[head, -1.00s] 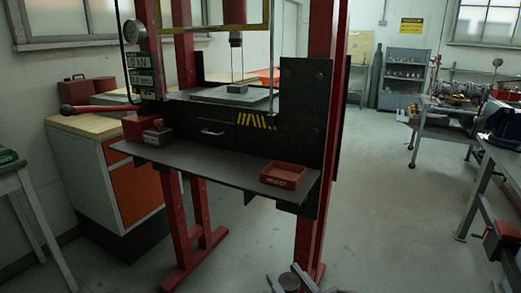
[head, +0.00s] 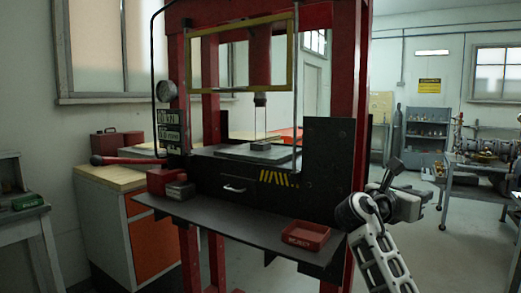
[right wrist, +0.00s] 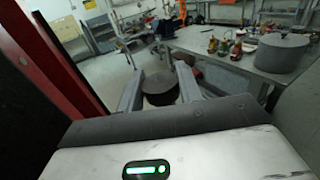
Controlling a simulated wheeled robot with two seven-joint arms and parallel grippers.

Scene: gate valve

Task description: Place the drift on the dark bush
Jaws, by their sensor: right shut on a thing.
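The drift cannot be made out clearly in the head view. A small dark block, which looks like the dark bush (head: 260,145), sits on the press bed plate (head: 225,152) under the ram (head: 260,98). The drift is well apart from it. My left gripper is not in view.
A yellow-framed guard (head: 190,62) hangs at the front of the red press. A black side plate (head: 330,150) stands right of the bed. The front shelf (head: 225,222) carries a red tray (head: 306,235) at right and a small box (head: 180,190) at left.

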